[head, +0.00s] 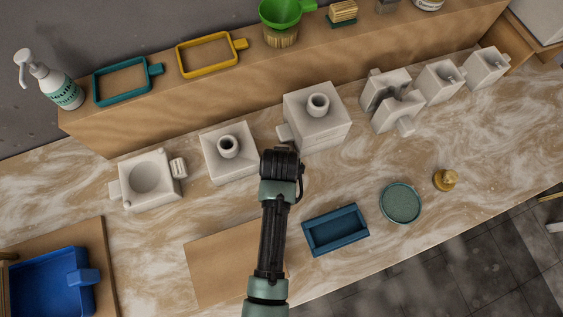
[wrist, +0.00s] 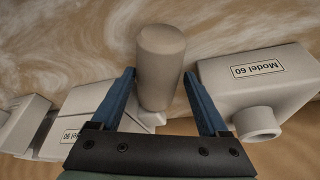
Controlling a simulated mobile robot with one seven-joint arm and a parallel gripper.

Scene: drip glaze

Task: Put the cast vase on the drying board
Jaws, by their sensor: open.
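A pale, smooth cylinder (wrist: 161,62), which looks like the cast vase, shows between the fingers in the wrist view. My gripper (wrist: 160,80) is open, with one blue finger on each side of it; I cannot tell whether either finger touches it. In the head view my gripper (head: 281,158) is over the marbled table between two white moulds, and my arm hides the cylinder. A flat, bare brown board (head: 215,268), likely the drying board, lies at the front, partly covered by my arm.
White moulds (head: 230,153) and (head: 318,118) flank my gripper; one labelled mould (wrist: 255,85) is close to the right finger. A blue tray (head: 336,230), green round dish (head: 401,203) and yellow knob-like object (head: 446,180) are at right. A wooden shelf (head: 200,85) runs behind.

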